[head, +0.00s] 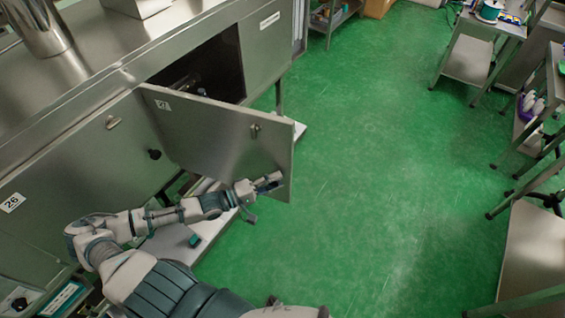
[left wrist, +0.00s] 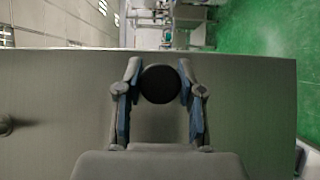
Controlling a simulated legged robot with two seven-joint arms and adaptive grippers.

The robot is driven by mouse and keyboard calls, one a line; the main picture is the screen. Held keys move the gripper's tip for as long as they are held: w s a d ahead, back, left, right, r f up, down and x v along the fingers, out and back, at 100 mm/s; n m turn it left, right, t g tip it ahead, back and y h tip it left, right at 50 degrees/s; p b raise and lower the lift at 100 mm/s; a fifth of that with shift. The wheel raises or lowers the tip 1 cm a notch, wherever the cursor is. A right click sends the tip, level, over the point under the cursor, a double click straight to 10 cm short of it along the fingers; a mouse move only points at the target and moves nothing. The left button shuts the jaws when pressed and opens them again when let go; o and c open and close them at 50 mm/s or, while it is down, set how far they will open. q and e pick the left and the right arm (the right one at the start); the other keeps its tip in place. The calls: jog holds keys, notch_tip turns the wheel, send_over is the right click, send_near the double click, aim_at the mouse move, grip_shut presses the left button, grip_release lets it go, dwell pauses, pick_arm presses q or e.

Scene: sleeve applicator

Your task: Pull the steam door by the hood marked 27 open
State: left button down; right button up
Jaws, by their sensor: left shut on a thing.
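The steam door (head: 215,135) is a flat steel panel with a small label 27 near its upper left corner. It stands swung out from the steel cabinet, and a dark opening (head: 205,70) shows behind it. My left gripper (head: 270,183) is at the door's lower right part, near its free edge. In the left wrist view the gripper's two fingers (left wrist: 160,90) are shut around a round black knob (left wrist: 160,84) on the door panel (left wrist: 240,95). The knob is hidden by the gripper in the head view. My right gripper is not in view.
A closed door marked 26 (head: 70,180) is on the left of the cabinet, with a black knob (head: 154,154). A pale ledge (head: 185,240) runs low below the doors. The green floor (head: 390,150) is clear right of the door. Steel carts (head: 470,60) stand at the right.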

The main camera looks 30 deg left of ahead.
pick_arm(q)
jog(key=shift+m+g+h, duration=0.6)
jog(key=shift+g, duration=0.1)
jog(key=shift+s+a+f, duration=0.1)
jog(key=shift+s, duration=1.25)
jog(key=shift+s+a+f, duration=0.1)
jog(key=shift+s, duration=1.25)
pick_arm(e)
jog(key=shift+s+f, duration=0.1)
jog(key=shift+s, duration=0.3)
pick_arm(q)
jog(key=c, duration=0.7)
grip_release()
jog(key=shift+w+a, duration=0.15)
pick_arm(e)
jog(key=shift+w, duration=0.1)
pick_arm(q)
jog(key=v, duration=1.2)
jog(key=shift+a+f, duration=0.15)
